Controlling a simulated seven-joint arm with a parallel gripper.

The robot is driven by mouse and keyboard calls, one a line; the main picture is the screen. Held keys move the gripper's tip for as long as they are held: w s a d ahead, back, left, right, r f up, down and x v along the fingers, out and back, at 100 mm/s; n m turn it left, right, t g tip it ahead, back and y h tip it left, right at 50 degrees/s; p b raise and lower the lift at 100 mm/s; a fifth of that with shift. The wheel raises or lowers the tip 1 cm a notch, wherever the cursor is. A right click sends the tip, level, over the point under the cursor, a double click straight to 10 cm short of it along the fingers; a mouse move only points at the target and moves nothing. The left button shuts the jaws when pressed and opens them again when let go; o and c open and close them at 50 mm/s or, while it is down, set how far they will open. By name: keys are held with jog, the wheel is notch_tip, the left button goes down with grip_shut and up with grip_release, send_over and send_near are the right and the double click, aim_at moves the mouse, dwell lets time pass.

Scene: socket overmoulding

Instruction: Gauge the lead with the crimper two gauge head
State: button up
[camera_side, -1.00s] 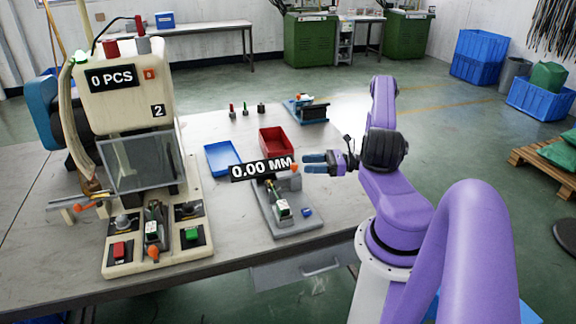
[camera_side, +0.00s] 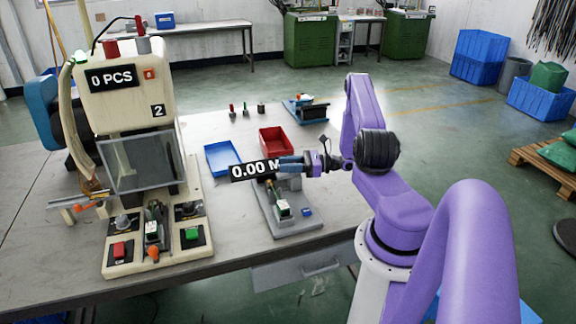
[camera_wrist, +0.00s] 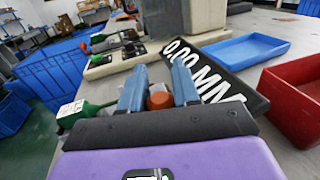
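The gauge head is a grey fixture (camera_side: 290,226) on the table with a black "0.00 MM" display, which also shows in the wrist view (camera_wrist: 215,75). A green-and-white part (camera_side: 282,208), possibly the lead, lies on it and shows in the wrist view (camera_wrist: 88,110). An orange knob (camera_wrist: 160,97) sits between my blue fingertips in the wrist view; in the side view my gripper hides it. My gripper (camera_side: 289,163) is level at the top of the gauge, fingers apart around the knob; whether they touch it is unclear. Crimper two (camera_side: 125,90) stands left, reading "0 PCS".
A blue tray (camera_side: 222,158) and a red bin (camera_side: 276,141) lie behind the gauge. A blue fixture (camera_side: 306,109) and several small upright pieces (camera_side: 247,109) stand farther back. Bare table lies between the crimper and the gauge.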

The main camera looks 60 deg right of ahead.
grip_shut()
jog(key=shift+w+a, duration=1.65)
jog(key=shift+a, duration=0.05)
jog(key=o, duration=0.8)
grip_release()
jog(key=v, duration=1.7)
jog(key=shift+s+d, duration=0.15)
jog(key=shift+s, duration=0.05)
jog(key=shift+w, duration=0.1)
